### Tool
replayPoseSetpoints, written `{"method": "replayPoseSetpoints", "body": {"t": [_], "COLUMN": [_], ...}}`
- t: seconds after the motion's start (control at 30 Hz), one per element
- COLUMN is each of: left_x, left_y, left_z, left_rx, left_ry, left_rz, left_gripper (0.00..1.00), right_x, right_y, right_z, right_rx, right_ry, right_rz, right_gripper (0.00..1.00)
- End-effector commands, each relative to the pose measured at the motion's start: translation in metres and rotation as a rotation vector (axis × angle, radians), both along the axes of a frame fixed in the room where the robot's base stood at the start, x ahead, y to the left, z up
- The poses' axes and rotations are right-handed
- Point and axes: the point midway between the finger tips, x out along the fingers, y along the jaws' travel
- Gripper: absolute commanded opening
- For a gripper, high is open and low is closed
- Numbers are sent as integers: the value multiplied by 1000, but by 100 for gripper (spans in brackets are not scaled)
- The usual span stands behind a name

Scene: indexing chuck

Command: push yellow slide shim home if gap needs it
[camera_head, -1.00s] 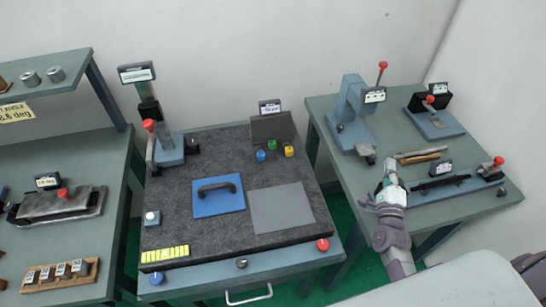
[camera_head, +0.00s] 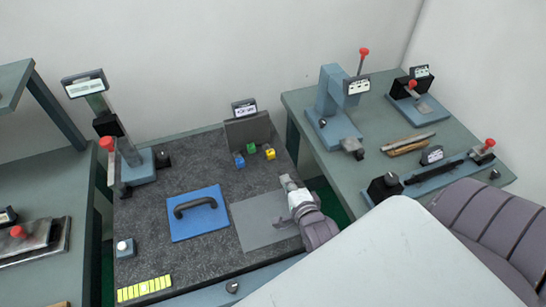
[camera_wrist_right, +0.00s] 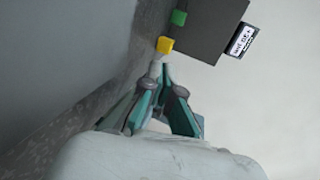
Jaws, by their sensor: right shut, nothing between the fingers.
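The yellow block (camera_head: 270,152), likely the yellow slide shim, sits at the right of the grey upright plate (camera_head: 248,131) at the back of the dark granite table. It also shows in the right wrist view (camera_wrist_right: 165,45). My right gripper (camera_head: 287,180) is shut and empty above the grey mat, in front of the yellow block and apart from it in the head view. In the right wrist view its fingertips (camera_wrist_right: 155,68) point toward the yellow block. Any gap at the block is too small to read. My left gripper is not in view.
A green block (camera_head: 251,149) and a blue block (camera_head: 239,160) sit left of the yellow one. A blue plate with a black handle (camera_head: 194,213) lies left of the grey mat (camera_head: 256,226). A column with a display (camera_head: 86,84) stands back left. A second bench (camera_head: 350,180) is right.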

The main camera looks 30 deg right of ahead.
Motion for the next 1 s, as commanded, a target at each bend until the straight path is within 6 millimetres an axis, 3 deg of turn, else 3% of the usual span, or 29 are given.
{"method": "replayPoseSetpoints", "body": {"t": [0.03, 0.2, 0.4, 0.6, 1.0], "left_x": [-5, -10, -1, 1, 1], "left_y": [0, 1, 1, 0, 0], "left_z": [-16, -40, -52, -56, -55], "left_rx": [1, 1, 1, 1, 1], "left_ry": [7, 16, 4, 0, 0], "left_rz": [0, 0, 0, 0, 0], "left_gripper": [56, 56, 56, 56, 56], "right_x": [13, 46, 76, 88, 93], "right_y": [-3, -11, -18, -22, -23], "right_z": [-9, -20, -18, -16, -15], "right_rx": [-3, -2, -2, -1, 0], "right_ry": [-7, -6, -5, -3, -3], "right_rz": [0, 1, 0, 0, -1], "right_gripper": [0, 0, 0, 0, 0]}}
